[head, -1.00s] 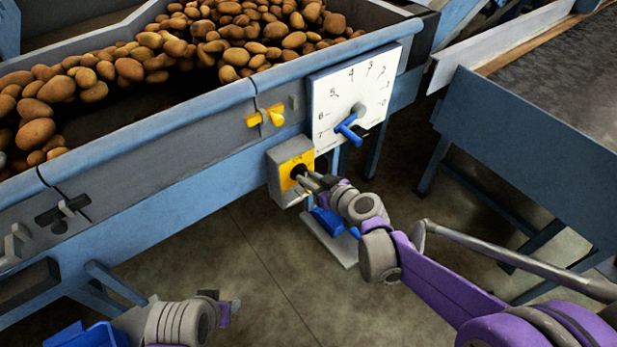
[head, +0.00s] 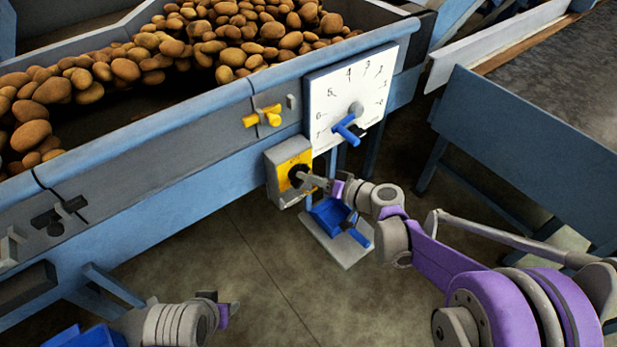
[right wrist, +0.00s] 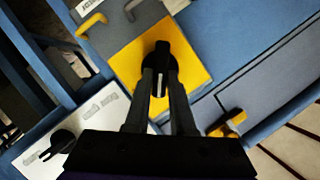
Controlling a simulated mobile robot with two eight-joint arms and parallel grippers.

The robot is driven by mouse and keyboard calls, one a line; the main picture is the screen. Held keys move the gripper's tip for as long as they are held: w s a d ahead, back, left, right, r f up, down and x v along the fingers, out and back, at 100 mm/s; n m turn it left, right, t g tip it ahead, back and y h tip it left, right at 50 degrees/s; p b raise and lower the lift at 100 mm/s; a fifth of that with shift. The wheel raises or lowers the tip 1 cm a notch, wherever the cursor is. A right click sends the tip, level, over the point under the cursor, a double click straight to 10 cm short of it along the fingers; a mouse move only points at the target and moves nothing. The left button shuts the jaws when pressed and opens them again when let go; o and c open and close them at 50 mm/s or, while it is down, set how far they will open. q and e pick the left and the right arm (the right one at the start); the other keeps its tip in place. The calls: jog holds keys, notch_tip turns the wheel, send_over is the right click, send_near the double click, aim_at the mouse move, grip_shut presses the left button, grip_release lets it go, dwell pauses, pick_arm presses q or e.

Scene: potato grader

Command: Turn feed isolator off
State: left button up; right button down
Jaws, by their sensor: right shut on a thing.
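The feed isolator is a grey box (head: 270,185) with a yellow face plate (head: 290,164) and a black rotary knob (head: 296,177), on the side of the blue grader frame. The yellow plate (right wrist: 195,72) and the knob (right wrist: 161,62) also show in the right wrist view. My right gripper (head: 309,181) is shut on the knob, with one finger on each side of it in the right wrist view (right wrist: 160,88). The fingers partly cover the knob in the head view. My left gripper (head: 228,312) is low at the left, away from the isolator; its jaws are unclear.
A white dial plate (head: 340,85) with a blue handle (head: 348,129) is just above and right of the isolator. A yellow handle (head: 263,117) is above left. A blue pedal (head: 332,215) stands on the floor below. Potatoes (head: 180,48) fill the hopper.

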jog(key=shift+w+d+f+m+y+b, duration=0.15)
jog(key=shift+m+y+b, duration=0.5)
jog(key=shift+m, duration=0.65)
jog(key=shift+f+m+y+b, duration=0.3)
jog(key=shift+m+y+b, duration=0.3)
jog(key=shift+m, duration=0.7)
jog(key=shift+w+d+f+m+y+b, duration=0.15)
jog(key=shift+m+y+b, duration=0.45)
jog(key=shift+m, duration=0.7)
jog(key=shift+s, duration=0.15)
jog(key=c, duration=0.8)
grip_release()
jog(key=shift+o, duration=0.2)
jog(key=p+v, duration=0.1)
jog(key=v, duration=0.9)
jog(key=shift+s+d+f, duration=0.2)
jog(key=shift+d, duration=0.1)
jog(key=shift+a, duration=0.1)
